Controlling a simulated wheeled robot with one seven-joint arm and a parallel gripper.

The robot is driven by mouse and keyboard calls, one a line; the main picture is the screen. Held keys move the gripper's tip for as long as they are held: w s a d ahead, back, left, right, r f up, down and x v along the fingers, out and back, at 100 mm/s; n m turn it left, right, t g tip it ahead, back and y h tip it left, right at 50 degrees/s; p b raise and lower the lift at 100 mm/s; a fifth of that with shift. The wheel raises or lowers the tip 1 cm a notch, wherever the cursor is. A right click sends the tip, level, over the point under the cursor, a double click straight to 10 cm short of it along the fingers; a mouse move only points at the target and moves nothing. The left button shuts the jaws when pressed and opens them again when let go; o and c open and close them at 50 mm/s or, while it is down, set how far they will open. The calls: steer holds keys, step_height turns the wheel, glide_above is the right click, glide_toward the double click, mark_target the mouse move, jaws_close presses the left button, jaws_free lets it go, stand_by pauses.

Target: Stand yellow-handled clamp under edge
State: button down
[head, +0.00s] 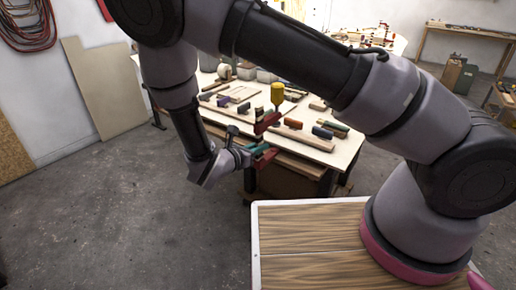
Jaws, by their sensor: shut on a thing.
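The yellow-handled clamp (277,93) is upright at the near edge of the plywood worktop (315,152), its yellow handle on top and red body below. My gripper (259,152) reaches in from the left at the worktop's near corner and is shut on the clamp, low on its body. The handle stands above the worktop level. The clamp's lower part is small and partly hidden by the gripper, so I cannot tell whether its jaws touch the edge.
Several clamps and wood strips (305,137) lie on the worktop, with boxes (246,71) farther back. Dark supports stand beneath it. A plywood sheet (103,88) leans on the left wall. The concrete floor (130,215) at left is clear.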

steer(key=shift+r+x, duration=0.2)
steer(key=shift+x, duration=0.65)
steer(key=shift+r+x, duration=0.2)
steer(key=shift+x, duration=0.7)
steer(key=shift+w+d, duration=0.15)
steer(key=shift+w, duration=0.05)
steer(key=shift+r+x, duration=0.2)
steer(key=shift+x, duration=0.55)
steer(key=shift+r+x, duration=0.15)
steer(key=shift+x, duration=0.6)
steer(key=shift+r+x, duration=0.2)
steer(key=shift+x, duration=0.55)
steer(key=shift+w+d, duration=0.1)
steer(key=c, duration=0.8)
jaws_free()
